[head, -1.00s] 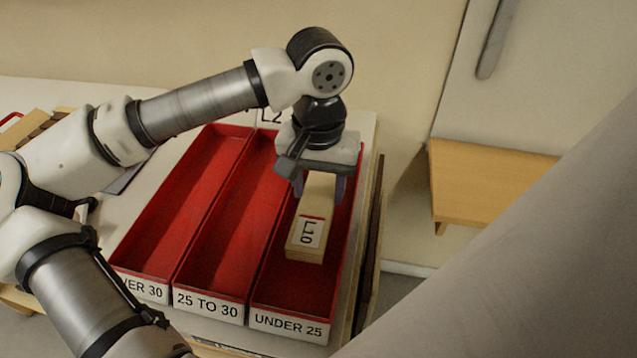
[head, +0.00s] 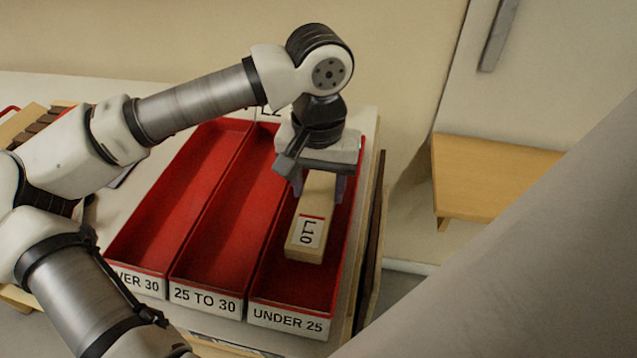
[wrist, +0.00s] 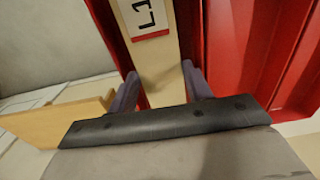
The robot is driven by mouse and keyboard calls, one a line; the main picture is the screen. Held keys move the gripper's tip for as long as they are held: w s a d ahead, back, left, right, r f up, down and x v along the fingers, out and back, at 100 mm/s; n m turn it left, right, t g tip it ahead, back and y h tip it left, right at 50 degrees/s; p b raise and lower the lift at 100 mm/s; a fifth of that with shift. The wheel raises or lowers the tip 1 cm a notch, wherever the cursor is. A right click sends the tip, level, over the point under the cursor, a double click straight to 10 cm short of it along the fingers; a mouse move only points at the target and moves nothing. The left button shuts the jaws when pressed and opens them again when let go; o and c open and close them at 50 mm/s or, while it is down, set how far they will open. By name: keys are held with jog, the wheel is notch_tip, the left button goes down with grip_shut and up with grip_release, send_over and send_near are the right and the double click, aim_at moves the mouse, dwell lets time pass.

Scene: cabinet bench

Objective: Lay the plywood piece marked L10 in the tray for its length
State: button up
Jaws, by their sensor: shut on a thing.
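The plywood piece marked L10 (head: 310,218) is a pale block with a white label and a red stripe. It is in or just above the right-hand red tray, labelled UNDER 25 (head: 288,320); I cannot tell whether it touches the floor. My gripper (head: 318,188) points down over that tray and is shut on the piece near its far end. The wrist view shows the piece (wrist: 152,62) between the two purple fingers (wrist: 160,92). The middle tray reads 25 TO 30 (head: 205,302) and the left one's label is partly cut off, ending in VER 30 (head: 137,279).
The left and middle trays look empty where visible. A partly hidden label card (head: 268,113) stands behind the trays. A wooden shelf (head: 495,178) is to the right, beyond a gap. Wooden pieces (head: 35,122) lie at the far left, partly behind my arm.

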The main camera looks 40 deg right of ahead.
jog(key=o, duration=1.1)
jog(key=shift+c, duration=0.3)
jog(key=shift+r, duration=0.1)
notch_tip(320, 180, up, 10)
jog(key=p, duration=0.6)
dwell(0.4)
